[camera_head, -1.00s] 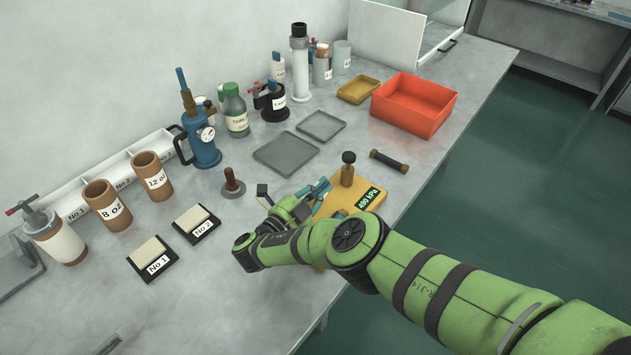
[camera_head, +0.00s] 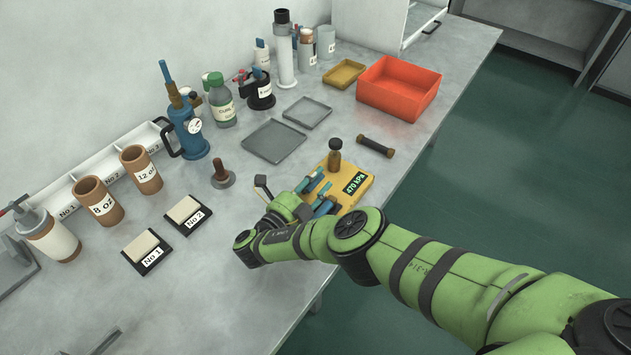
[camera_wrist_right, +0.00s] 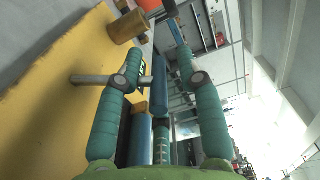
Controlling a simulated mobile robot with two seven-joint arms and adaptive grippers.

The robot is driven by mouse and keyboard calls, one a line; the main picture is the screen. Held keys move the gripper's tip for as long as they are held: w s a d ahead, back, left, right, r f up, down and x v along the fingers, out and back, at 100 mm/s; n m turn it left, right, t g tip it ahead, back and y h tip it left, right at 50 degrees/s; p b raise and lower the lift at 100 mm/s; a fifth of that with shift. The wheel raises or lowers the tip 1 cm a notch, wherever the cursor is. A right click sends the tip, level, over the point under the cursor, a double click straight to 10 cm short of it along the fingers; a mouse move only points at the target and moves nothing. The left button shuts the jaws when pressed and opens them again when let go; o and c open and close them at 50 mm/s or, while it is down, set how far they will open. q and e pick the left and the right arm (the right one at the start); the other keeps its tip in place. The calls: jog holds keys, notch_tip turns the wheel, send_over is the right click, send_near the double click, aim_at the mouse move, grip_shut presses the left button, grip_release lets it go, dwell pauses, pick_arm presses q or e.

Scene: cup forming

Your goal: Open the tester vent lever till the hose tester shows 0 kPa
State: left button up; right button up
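The yellow hose tester (camera_head: 352,171) lies near the front edge of the table, with a brass knob (camera_head: 335,148) on top. Its green display (camera_head: 357,185) seems to read 470 kPa. My right gripper (camera_head: 318,190) is low over the tester's left side, its teal fingers spread. In the right wrist view the gripper (camera_wrist_right: 160,58) is open, with a blue bar (camera_wrist_right: 160,88), apparently the vent lever, between its fingers; gaps show on both sides. The tester's yellow body (camera_wrist_right: 45,105) fills the left there. My arm hides part of the tester. My left gripper is not in view.
A black bar with brass ends (camera_head: 375,146) lies behind the tester. A dark-red-handled stamp (camera_head: 221,174) and a grey tray (camera_head: 273,141) stand to the left and behind. An orange bin (camera_head: 399,88) is farther back. The table's front edge is close.

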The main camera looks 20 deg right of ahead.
jog(key=v, duration=0.7)
jog(key=shift+s+a, duration=0.2)
jog(key=shift+a, duration=0.05)
